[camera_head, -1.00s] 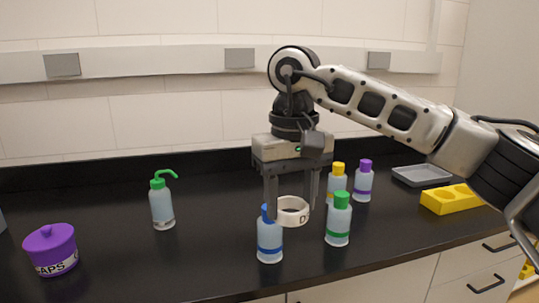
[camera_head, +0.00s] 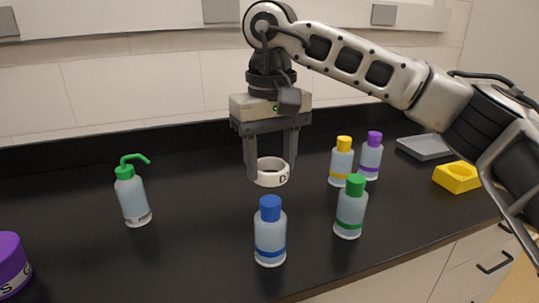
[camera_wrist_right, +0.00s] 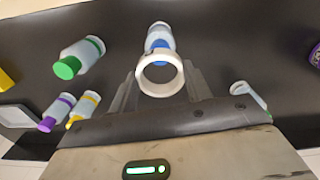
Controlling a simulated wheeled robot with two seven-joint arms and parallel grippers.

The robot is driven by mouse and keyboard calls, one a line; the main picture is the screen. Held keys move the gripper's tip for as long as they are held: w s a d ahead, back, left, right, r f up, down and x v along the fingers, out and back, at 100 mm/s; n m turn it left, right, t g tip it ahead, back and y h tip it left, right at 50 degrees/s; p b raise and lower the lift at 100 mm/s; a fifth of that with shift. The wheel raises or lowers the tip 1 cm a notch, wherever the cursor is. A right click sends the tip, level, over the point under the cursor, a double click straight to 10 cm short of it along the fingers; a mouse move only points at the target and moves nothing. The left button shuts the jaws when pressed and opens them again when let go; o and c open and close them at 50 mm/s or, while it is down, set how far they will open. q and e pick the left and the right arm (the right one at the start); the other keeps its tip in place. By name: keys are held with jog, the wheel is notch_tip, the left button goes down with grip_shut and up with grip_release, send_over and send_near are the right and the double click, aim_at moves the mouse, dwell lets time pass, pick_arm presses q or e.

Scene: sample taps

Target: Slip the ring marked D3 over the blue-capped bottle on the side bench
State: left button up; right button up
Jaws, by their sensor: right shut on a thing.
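The blue-capped bottle (camera_head: 270,238) stands upright on the black side bench (camera_head: 180,262), nearest the front edge. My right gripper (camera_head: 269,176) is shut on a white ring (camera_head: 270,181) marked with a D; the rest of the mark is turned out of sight. It holds the ring level above the bench, behind the blue-capped bottle and apart from it. In the right wrist view the ring (camera_wrist_right: 160,74) sits between the fingers, and the blue cap (camera_wrist_right: 157,45) shows partly behind it. My left gripper is not in view.
A green-capped bottle (camera_head: 350,208) stands right of the blue one. Yellow-capped (camera_head: 341,163) and purple-capped (camera_head: 371,157) bottles stand behind it. A green wash bottle (camera_head: 132,196) and purple pot (camera_head: 10,266) are left. A yellow block (camera_head: 457,177) and grey tray (camera_head: 425,147) are right.

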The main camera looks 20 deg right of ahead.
aim_at(271, 201)
jog(key=shift+f+b, duration=0.3)
jog(key=shift+f, duration=0.25)
notch_tip(271, 201, down, 2)
jog(key=shift+f+b, duration=0.1)
jog(key=shift+b, duration=0.9)
jog(key=shift+f, duration=0.15)
jog(key=shift+f+b, duration=0.5)
jog(key=shift+f, duration=0.4)
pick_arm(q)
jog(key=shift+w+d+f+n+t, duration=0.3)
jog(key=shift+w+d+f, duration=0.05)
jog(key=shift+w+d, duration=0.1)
pick_arm(e)
jog(key=shift+f, duration=0.25)
jog(key=o, duration=1)
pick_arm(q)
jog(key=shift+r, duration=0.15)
pick_arm(e)
jog(key=shift+r, duration=0.15)
